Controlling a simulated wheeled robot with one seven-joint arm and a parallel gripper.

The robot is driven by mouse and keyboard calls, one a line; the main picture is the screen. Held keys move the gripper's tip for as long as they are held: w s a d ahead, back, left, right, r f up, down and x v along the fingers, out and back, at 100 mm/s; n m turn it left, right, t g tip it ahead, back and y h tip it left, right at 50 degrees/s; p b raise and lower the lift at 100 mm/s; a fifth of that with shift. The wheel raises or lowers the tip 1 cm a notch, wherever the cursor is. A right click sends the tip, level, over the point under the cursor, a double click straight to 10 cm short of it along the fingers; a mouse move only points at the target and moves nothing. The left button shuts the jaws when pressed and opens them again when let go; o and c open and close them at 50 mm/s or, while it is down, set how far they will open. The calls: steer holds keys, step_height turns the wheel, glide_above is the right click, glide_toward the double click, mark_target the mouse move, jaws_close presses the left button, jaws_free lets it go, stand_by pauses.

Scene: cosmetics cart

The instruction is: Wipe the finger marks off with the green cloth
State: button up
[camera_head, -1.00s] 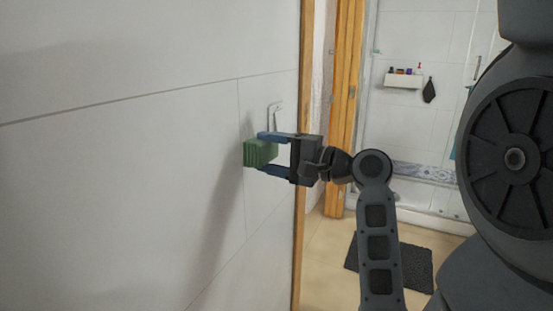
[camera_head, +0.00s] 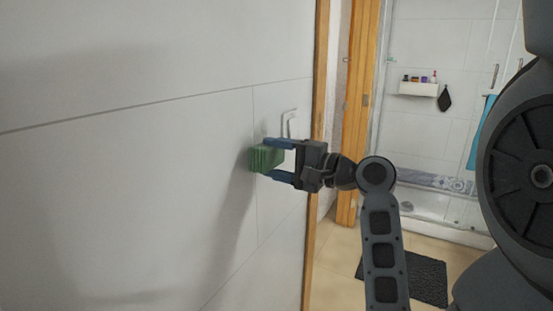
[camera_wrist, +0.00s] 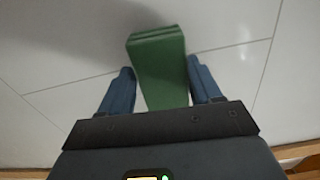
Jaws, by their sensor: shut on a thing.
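The green cloth (camera_head: 266,158), a thick folded block, is between the two blue fingers of my gripper (camera_head: 268,161). My gripper is shut on it and holds it at the pale tiled wall (camera_head: 130,190). The cloth's far end is close to the wall; I cannot tell whether it touches. In the wrist view the cloth (camera_wrist: 160,70) sticks out past the fingertips of my gripper (camera_wrist: 160,68), with tile joints behind it. I cannot make out any finger marks on the wall; only soft shadows show there.
A white hook or handle (camera_head: 289,122) is on the wall just behind and above the gripper. The wall ends at a wooden door frame (camera_head: 318,130). Beyond lie a shower with a small shelf (camera_head: 418,89), and a dark mat (camera_head: 420,280) on the floor.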

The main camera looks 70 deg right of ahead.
mark_target(284, 152)
steer(key=shift+x, duration=0.8)
steer(key=shift+s+d+p, duration=0.25)
steer(key=shift+d+p, duration=0.15)
steer(key=shift+d, duration=0.45)
steer(key=shift+s+d, duration=0.1)
steer(key=shift+d, duration=0.9)
steer(key=shift+s+d+r+p, duration=0.15)
steer(key=shift+d+r+p, duration=0.4)
steer(key=shift+d+p, duration=0.25)
steer(key=shift+s+d+r+p, duration=0.2)
steer(key=shift+d+r+p, duration=0.35)
steer(key=shift+d+p, duration=0.2)
steer(key=shift+a, duration=0.15)
